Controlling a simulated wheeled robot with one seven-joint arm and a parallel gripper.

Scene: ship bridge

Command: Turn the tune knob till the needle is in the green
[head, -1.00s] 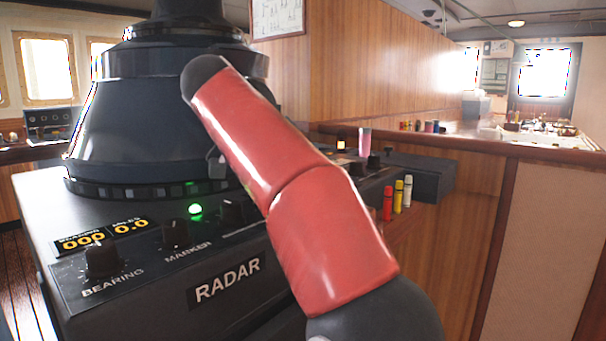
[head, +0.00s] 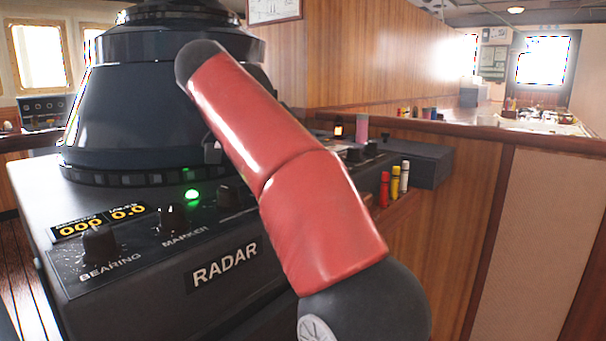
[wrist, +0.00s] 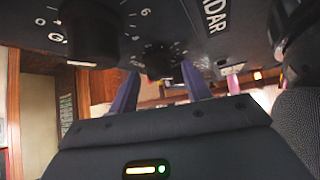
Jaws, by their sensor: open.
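My gripper (wrist: 160,72) shows in the wrist view as two separated purple-grey fingers, open. A dark round knob (wrist: 158,58) with a dial scale appears between the fingertips; I cannot tell whether they touch it. A larger dark knob (wrist: 88,32) is to its left. Neither knob's name is readable, so I cannot tell which is the tune knob. In the head view my red arm covers the right part of the radar console, and my gripper is hidden behind it. No needle or green band can be made out in either view.
The radar console (head: 120,275) carries a bearing knob (head: 99,244), a marker knob (head: 172,217), another knob (head: 229,195) and a lit green lamp (head: 193,195). Its dark hood (head: 135,120) rises behind. Markers (head: 395,184) and a pink cylinder (head: 361,128) stand to the right.

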